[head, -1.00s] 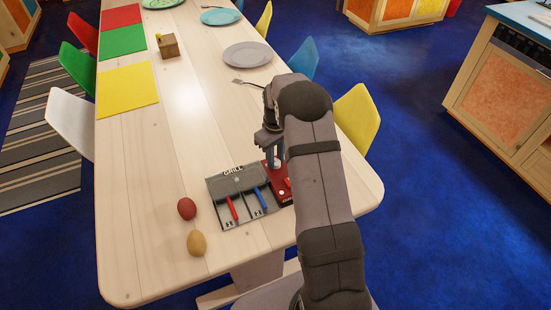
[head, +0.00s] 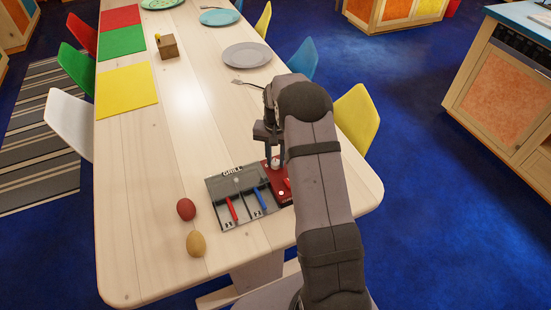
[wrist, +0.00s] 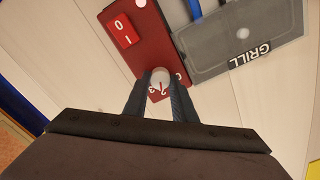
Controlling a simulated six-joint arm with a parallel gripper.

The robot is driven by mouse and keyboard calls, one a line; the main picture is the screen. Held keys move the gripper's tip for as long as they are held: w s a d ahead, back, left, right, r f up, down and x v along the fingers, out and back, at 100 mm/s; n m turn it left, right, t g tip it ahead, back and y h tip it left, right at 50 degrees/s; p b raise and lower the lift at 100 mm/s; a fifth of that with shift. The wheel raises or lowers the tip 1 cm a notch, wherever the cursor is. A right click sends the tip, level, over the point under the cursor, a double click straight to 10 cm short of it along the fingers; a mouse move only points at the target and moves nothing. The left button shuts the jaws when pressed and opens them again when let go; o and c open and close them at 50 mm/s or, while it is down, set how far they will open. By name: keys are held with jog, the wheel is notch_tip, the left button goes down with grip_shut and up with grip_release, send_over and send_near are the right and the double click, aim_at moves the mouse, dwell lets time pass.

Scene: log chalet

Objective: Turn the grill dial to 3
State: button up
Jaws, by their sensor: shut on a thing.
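The grill (head: 232,182) lies on the table, a grey tray labelled GRILL with a red control panel (head: 282,198) on its right side. In the wrist view the red panel (wrist: 145,48) shows a pale round dial (wrist: 160,76) with white marks around it, partly hidden by the fingers. My gripper (wrist: 160,88) is shut on the dial, one finger on each side. In the head view my gripper (head: 274,158) points down at the far end of the panel. I cannot tell which number the dial points to.
A red rocker switch (wrist: 123,31) marked 0 and I is on the panel.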

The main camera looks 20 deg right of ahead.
aim_at(276, 162)
jog(key=m, duration=0.3)
jog(key=shift+r+m, duration=0.1)
jog(key=shift+m, duration=0.3)
jog(key=shift+d+m, duration=0.1)
jog(key=shift+m, duration=1.8)
jog(key=o, duration=1)
jog(key=shift+o, duration=0.2)
jog(key=shift+r+b, duration=0.9)
jog(key=shift+r, duration=2.75)
jog(key=shift+s, duration=0.1)
jog(key=s+a+r+n, duration=0.1)
jog(key=s+a+n, duration=0.3)
jog(key=s, duration=0.5)
jog(key=s+a+r+n+p, duration=0.1)
jog(key=s+a+n, duration=0.3)
jog(key=s, duration=0.5)
jog(key=s+a+r+n+p, duration=0.1)
jog(key=s+a+n, duration=0.3)
jog(key=s, duration=0.5)
jog(key=n, duration=0.2)
jog(key=shift+a+n, duration=0.15)
jog(key=shift+n, duration=0.25)
